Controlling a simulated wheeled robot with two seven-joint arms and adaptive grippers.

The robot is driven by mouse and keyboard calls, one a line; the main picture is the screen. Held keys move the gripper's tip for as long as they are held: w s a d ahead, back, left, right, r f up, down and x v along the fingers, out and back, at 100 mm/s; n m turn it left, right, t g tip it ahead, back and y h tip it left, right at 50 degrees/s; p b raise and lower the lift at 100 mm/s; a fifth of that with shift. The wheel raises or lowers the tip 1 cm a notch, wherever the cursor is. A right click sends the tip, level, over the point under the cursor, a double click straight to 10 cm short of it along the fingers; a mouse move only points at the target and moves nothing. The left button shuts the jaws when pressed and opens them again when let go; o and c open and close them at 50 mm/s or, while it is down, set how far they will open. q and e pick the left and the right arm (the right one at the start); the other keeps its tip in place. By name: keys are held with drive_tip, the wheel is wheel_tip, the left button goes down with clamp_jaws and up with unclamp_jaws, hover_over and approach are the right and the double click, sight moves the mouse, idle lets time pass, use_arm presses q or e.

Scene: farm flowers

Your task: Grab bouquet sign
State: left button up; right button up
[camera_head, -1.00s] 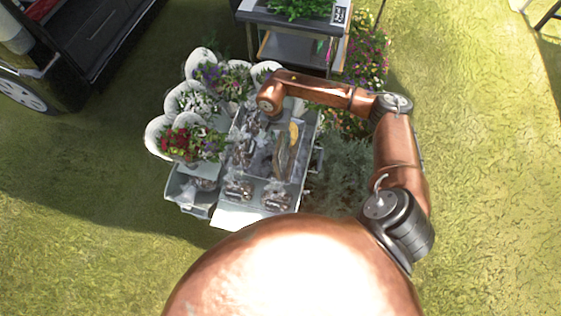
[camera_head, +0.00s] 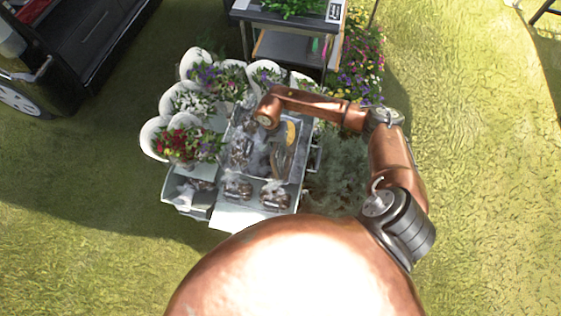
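My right arm reaches in from the right over the flower cart. Its wrist is above the cart's grey tray (camera_head: 296,196), and my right gripper (camera_head: 250,132) is small and dark below it, hard to separate from the goods. I cannot tell whether it is open or shut. A small black sign with white marks (camera_head: 334,12) stands at the top on the dark stand; its writing is too small to read. I cannot pick out a sign among the bouquets. Bouquets in white wraps, one red (camera_head: 186,143) and one purple (camera_head: 222,80), stand along the cart's left and back. My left gripper is not in view.
Several clear-wrapped bags (camera_head: 272,192) and a yellow item (camera_head: 291,132) lie in the tray. A dark stand (camera_head: 285,48) is behind the cart. Plants (camera_head: 340,175) crowd its right side. A dark vehicle (camera_head: 65,60) is at upper left. Open grass lies left and right.

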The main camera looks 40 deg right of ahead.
clamp_jaws()
idle(0.6)
